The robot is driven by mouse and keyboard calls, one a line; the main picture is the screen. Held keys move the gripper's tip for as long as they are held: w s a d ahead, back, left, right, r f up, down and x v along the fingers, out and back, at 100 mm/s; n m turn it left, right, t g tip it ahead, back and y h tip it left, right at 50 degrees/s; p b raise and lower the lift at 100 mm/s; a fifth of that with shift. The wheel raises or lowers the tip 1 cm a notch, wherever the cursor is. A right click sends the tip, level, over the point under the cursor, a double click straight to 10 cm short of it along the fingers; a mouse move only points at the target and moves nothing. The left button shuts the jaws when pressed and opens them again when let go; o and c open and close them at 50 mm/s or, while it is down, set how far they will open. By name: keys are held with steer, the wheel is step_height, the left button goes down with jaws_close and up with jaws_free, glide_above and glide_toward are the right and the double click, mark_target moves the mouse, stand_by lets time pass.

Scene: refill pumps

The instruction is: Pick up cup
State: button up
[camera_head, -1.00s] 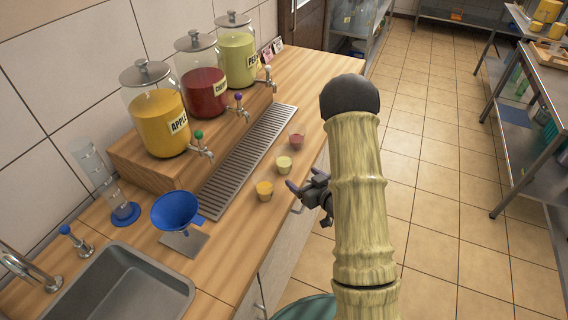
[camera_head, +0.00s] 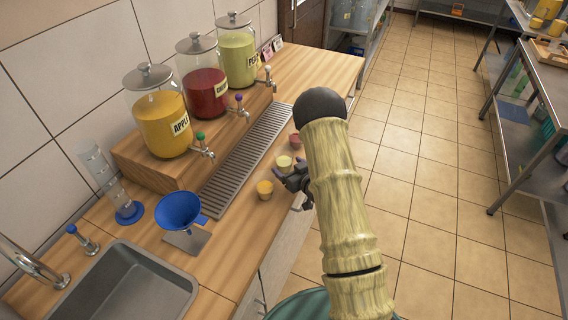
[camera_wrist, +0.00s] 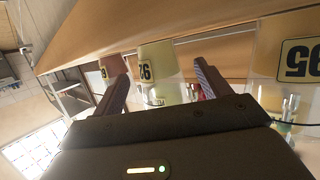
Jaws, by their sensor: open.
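Three small clear cups stand in a row on the wooden counter in the head view: an orange one (camera_head: 265,190) nearest, a pale green one (camera_head: 283,162) in the middle and a red one (camera_head: 295,139) farthest. My gripper (camera_head: 289,174) is open at the counter's front edge, close to the pale green cup. In the wrist view, the pale green cup (camera_wrist: 163,70) with a numbered label appears between the two open fingers (camera_wrist: 160,82). I cannot tell whether they touch it. The orange cup (camera_wrist: 300,62) is at right and the reddish cup (camera_wrist: 113,66) at left.
Behind the cups runs a metal drip grate (camera_head: 245,150), with yellow (camera_head: 160,125), red (camera_head: 205,92) and green (camera_head: 238,60) dispensers on a wooden stand. A blue funnel (camera_head: 178,210) on a stand and a sink (camera_head: 125,285) are at left.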

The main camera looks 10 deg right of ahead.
mark_target(288, 166)
steer(key=shift+p+x, duration=0.5)
steer(key=shift+x, duration=1.3)
steer(key=c, duration=1.1)
